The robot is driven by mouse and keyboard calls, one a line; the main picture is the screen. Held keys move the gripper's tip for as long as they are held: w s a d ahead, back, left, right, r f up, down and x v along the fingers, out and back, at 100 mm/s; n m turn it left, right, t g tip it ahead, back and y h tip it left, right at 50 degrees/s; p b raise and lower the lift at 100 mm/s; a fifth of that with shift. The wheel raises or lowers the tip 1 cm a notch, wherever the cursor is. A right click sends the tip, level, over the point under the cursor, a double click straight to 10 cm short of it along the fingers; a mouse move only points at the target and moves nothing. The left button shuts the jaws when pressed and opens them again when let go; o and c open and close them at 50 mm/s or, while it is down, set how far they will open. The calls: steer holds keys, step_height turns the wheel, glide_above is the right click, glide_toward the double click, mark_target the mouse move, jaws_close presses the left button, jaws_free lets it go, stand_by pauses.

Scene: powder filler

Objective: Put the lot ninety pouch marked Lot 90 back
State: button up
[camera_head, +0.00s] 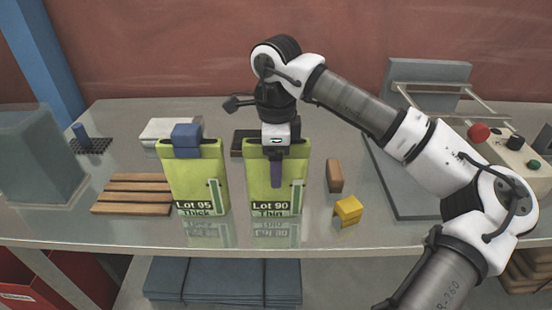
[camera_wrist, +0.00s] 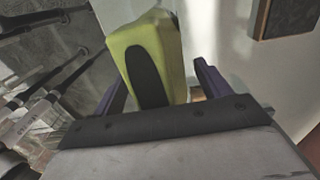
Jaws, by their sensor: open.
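The Lot 90 pouch (camera_head: 258,190), yellow-green with a white label strip, stands upright on the bench just right of centre; its label's lower line looks like "Thin". My gripper (camera_head: 276,174) points down over its top, with one purple finger in front of its face. In the wrist view the pouch (camera_wrist: 150,62), with a dark oval patch, lies between the two spread purple fingers of my gripper (camera_wrist: 163,75). The jaws are open around it. A similar Lot 95 pouch (camera_head: 195,180), marked "Thick", stands to the left with a blue block-like piece at its top.
A slatted wooden rack (camera_head: 130,194) lies left of the pouches. A brown block (camera_head: 335,176) and a yellow block (camera_head: 348,210) are at the right. A machine with a red button (camera_head: 479,132) stands further right. The bench's front edge is close below the pouches.

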step_height(320, 180, up, 12)
steer(key=shift+r+b, duration=0.1)
steer(key=shift+b, duration=0.7)
